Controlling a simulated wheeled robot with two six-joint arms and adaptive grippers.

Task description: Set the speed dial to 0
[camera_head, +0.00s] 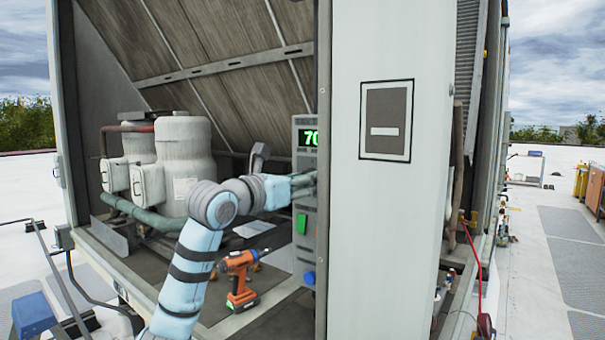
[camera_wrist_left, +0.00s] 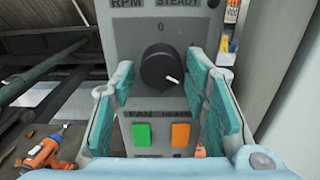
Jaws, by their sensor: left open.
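The speed dial (camera_wrist_left: 160,66) is a black round knob on a grey control panel (camera_wrist_left: 150,18). Its white pointer mark faces the lower right, and a 0 is printed above the knob. My left gripper (camera_wrist_left: 163,78) is open, with one teal-padded finger on each side of the dial; no clear contact shows. In the head view, my left gripper (camera_head: 302,184) is at the panel (camera_head: 307,250), and the dial is hidden there. A green display (camera_head: 308,138) reads 70, partly cut off by the post. My right gripper is in neither view.
A wide white post (camera_head: 390,230) stands close right of the panel. Green (camera_wrist_left: 142,134) and orange (camera_wrist_left: 180,134) buttons sit below the dial. An orange drill (camera_head: 239,278) stands on the cabinet floor, and white compressor tanks (camera_head: 186,160) are at the left.

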